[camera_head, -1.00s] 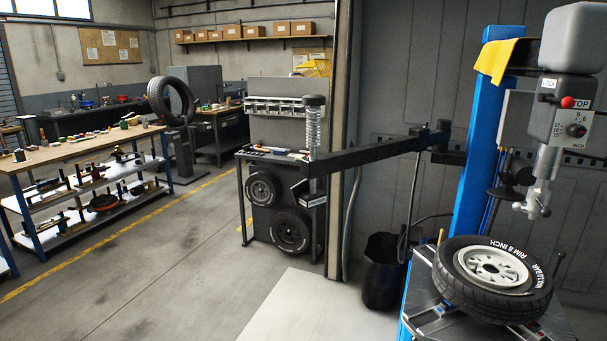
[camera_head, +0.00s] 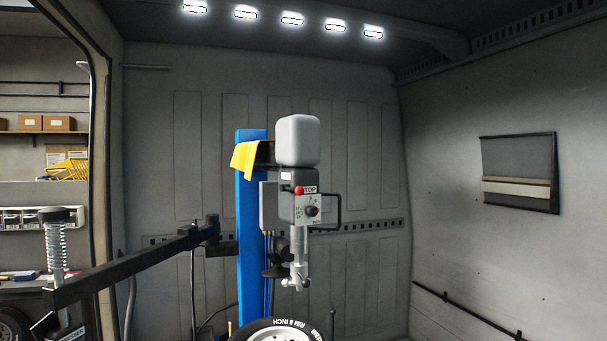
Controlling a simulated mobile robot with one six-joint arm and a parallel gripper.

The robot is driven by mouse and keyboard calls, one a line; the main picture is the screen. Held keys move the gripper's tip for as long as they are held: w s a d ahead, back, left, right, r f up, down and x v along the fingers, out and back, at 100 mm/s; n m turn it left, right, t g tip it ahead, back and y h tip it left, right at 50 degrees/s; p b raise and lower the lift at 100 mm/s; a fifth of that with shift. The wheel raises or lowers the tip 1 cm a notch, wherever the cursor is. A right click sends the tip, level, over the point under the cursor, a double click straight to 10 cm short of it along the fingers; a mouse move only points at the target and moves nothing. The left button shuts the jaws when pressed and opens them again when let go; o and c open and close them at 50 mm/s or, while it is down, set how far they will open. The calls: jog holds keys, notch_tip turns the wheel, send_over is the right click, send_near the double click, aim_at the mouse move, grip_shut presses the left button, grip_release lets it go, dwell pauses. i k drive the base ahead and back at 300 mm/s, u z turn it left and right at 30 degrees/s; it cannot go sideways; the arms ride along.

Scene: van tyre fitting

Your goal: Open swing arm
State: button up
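The swing arm is a long black bar (camera_head: 130,266) joined to the blue column (camera_head: 250,225) of the tyre machine and reaching out to the left. At its outer end is an upright post with a coil spring and a dark round cap (camera_head: 55,240). The grey mounting head (camera_head: 305,208) with a red TOP knob hangs at the right of the column, above a tyre (camera_head: 275,330) cut off by the bottom edge. The swing arm's far lower end is partly cut off. My gripper is not in view.
A yellow cloth (camera_head: 251,159) hangs over the column top. The grey van wall stands behind the machine, with a wall pouch (camera_head: 519,172) on the right wall. At the left, beyond the van opening, are a tool cart (camera_head: 30,218) and a shelf with boxes (camera_head: 45,123).

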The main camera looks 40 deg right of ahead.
aim_at(296, 148)
jog(key=u, duration=0.1)
jog(key=k, duration=1.05)
jog(key=z, duration=1)
jog(key=i, duration=1.1)
jog(key=z, duration=0.05)
